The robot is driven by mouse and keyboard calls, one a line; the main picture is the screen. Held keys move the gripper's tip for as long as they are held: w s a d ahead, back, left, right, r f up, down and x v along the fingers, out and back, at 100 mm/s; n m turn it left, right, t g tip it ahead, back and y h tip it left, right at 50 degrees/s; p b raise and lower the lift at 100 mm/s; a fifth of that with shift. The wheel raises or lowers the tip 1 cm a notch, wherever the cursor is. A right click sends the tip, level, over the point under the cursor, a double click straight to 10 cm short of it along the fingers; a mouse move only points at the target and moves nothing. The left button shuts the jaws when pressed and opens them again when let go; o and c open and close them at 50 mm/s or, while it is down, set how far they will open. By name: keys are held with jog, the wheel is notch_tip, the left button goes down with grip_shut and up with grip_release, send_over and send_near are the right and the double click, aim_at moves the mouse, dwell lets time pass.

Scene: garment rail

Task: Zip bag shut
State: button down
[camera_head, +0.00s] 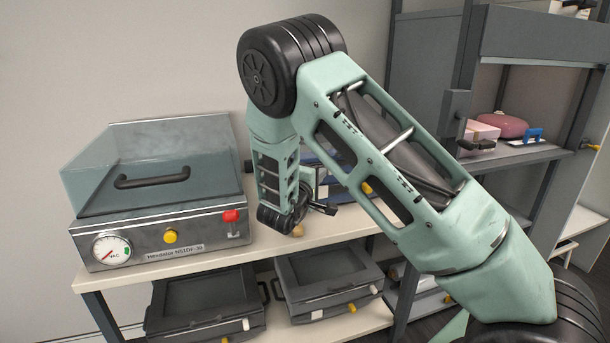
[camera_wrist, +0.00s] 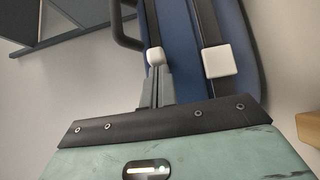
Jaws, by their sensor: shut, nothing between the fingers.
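The blue bag (camera_head: 328,182) stands on the tabletop behind my arm, which hides much of it. In the wrist view the blue bag (camera_wrist: 255,75) fills the upper middle, with two dark strips along it and a dark handle at its upper left. A white square tab (camera_wrist: 220,62) sits on the right strip. A smaller white piece (camera_wrist: 155,56) sits on the left strip, just beyond my fingertips. My gripper (camera_wrist: 155,75) is shut and empty, pointing at the bag; I cannot tell if it touches. In the head view my gripper (camera_head: 322,208) is small and partly hidden.
A vacuum sealer (camera_head: 160,250) with a clear lid stands left on the tabletop (camera_head: 270,247). Two grey trays (camera_head: 205,300) sit on the shelf below. A tan block (camera_wrist: 308,128) is at the wrist view's right edge. Shelving with a pink item (camera_head: 503,124) stands right.

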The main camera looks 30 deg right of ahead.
jog(key=s+d, duration=0.3)
jog(key=d, duration=0.7)
jog(key=s+d, duration=0.3)
jog(key=d, duration=0.8)
jog(key=shift+s+p, duration=0.15)
jog(key=shift+p, duration=0.2)
jog(key=shift+d, duration=0.15)
jog(key=shift+s, duration=0.1)
